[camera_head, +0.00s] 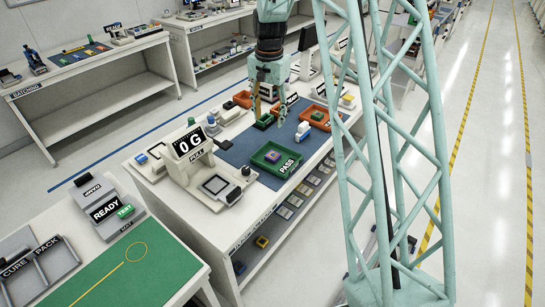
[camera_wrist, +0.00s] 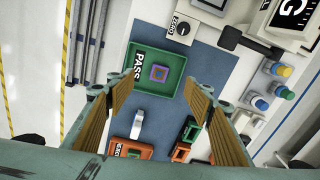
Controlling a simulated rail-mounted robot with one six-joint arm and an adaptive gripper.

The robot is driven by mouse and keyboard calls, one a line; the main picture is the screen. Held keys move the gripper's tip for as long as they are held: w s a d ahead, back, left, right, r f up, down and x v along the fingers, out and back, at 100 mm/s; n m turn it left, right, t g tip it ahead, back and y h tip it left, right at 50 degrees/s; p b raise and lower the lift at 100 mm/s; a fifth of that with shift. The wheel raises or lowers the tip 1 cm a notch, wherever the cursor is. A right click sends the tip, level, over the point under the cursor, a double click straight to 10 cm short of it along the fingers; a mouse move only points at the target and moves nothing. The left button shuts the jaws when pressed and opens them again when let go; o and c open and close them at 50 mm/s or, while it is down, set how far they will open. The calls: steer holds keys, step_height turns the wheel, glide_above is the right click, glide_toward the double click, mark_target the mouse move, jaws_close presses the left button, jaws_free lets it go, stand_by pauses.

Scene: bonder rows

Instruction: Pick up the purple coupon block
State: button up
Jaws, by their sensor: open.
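A small purple square block (camera_wrist: 159,73) with an orange-edged centre lies in the green PASS tray (camera_wrist: 147,90) in the wrist view. In the head view the purple block (camera_head: 272,156) is small inside the same green tray (camera_head: 286,168), at the bench's front edge. My gripper (camera_wrist: 158,84) is open, its two tan-padded fingers spread at either side of the view with nothing between them. In the head view my gripper (camera_head: 268,114) hangs over the blue mat, farther back than the PASS tray and apart from the block.
A scale reading 0 G (camera_head: 190,143) stands left of the tray. A white-and-blue piece (camera_head: 302,130) lies on the blue mat (camera_head: 236,150). A red tray (camera_head: 328,123) and a small green bin (camera_head: 263,122) are near my gripper.

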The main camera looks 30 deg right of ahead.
steer(key=w+d+f+m+p, duration=0.1)
steer(key=w+d+f, duration=0.2)
steer(key=f, duration=0.6)
steer(key=shift+w+d+f+m+g, duration=0.2)
steer(key=shift+w+d+m+g, duration=0.1)
steer(key=shift+w+d+m, duration=0.1)
steer(key=p, duration=0.1)
glide_above(273, 155)
steer(key=shift+w+d+f, duration=0.1)
steer(key=shift+f, duration=4.2)
steer(key=shift+f, duration=0.1)
steer(key=shift+f+p, duration=0.4)
steer(key=shift+f, duration=2.1)
steer(key=shift+c, duration=0.3)
steer(key=c, duration=0.9)
